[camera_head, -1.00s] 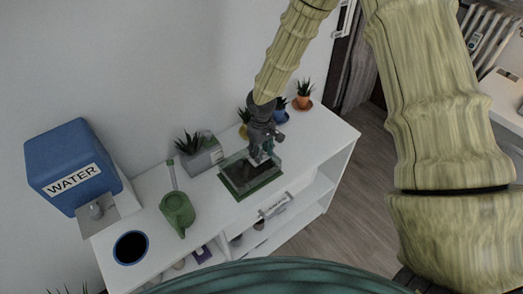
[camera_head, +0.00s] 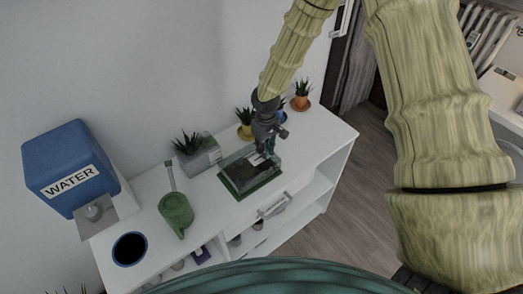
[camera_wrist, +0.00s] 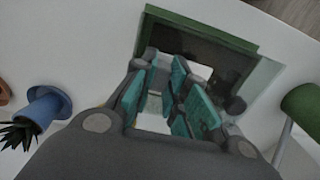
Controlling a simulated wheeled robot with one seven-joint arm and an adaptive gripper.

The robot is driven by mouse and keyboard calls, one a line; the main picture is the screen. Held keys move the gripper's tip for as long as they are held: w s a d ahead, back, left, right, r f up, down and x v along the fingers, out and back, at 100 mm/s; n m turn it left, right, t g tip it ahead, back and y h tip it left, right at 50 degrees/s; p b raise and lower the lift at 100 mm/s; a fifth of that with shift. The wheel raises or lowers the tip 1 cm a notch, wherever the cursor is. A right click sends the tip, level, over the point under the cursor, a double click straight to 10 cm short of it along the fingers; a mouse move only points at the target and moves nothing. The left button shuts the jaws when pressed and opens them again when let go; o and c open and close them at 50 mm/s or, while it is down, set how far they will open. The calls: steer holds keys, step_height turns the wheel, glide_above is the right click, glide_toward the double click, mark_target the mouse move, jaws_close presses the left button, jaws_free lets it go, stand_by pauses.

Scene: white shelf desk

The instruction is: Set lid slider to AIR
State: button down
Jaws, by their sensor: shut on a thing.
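A dark green planter box (camera_head: 236,191) with a clear lid stands on the white desk; its green rim (camera_wrist: 205,28) also shows in the wrist view. My gripper (camera_head: 264,153) reaches down onto the lid near its back right part. In the wrist view, the teal fingers of my gripper (camera_wrist: 178,92) are close together over the lid, shut on a small part there, which looks like the lid slider. The fingers hide most of the slider. I cannot read any marking or tell the slider's setting.
A grey planter (camera_head: 202,154) and a green watering can (camera_head: 176,212) stand left of the box. A blue water dispenser (camera_head: 68,160) is at far left. Small pots, yellow (camera_head: 245,132) and orange (camera_head: 301,101), stand behind. Desk right of the box is clear.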

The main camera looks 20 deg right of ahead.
steer(key=c, duration=1.4)
jaws_free()
step_height(320, 180, up, 12)
